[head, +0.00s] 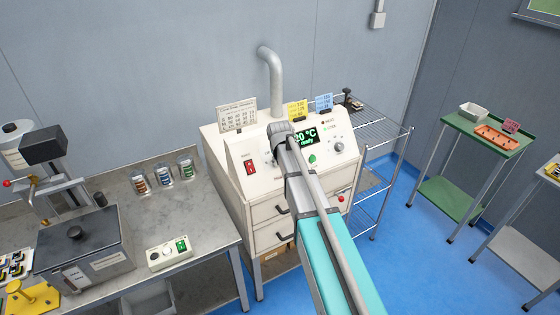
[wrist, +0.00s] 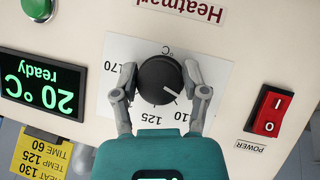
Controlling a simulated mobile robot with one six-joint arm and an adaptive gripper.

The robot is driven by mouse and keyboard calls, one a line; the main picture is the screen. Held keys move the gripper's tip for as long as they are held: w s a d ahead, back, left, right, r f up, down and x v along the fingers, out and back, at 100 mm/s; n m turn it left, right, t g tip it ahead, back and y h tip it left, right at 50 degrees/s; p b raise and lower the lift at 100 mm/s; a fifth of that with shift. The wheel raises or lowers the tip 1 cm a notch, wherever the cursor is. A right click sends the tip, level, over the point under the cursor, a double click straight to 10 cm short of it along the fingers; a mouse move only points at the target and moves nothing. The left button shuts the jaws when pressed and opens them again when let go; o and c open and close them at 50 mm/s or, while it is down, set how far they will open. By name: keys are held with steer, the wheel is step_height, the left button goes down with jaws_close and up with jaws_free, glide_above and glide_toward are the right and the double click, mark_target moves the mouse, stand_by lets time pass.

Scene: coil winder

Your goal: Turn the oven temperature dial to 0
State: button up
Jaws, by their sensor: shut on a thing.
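The black oven temperature dial (wrist: 160,80) is on a white scale plate (wrist: 218,75) in the wrist view, which shows the panel upside down. Its white pointer line points to the lower right, between the 125 and 110 marks. My gripper (wrist: 159,76) has one finger on each side of the dial and is shut on it. In the head view my gripper (head: 282,140) is at the front panel of the white oven (head: 238,152) and hides the dial. The green display (wrist: 42,84) reads 20 °C, ready.
A red power switch (wrist: 269,110) is beside the dial plate. Another knob (head: 339,147) is right of the display. Yellow (head: 297,111) and blue (head: 323,103) cards stand on the oven. A steel bench (head: 205,212) is left, a wire rack (head: 385,128) right.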

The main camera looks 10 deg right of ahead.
steer(key=n+t+h+b, duration=0.1)
steer(key=n, duration=0.1)
steer(key=shift+n+h, duration=0.3)
steer(key=shift+n, duration=0.1)
steer(key=shift+w, duration=0.1)
stand_by(0.3)
steer(key=o, duration=1.1)
steer(key=shift+o, duration=0.2)
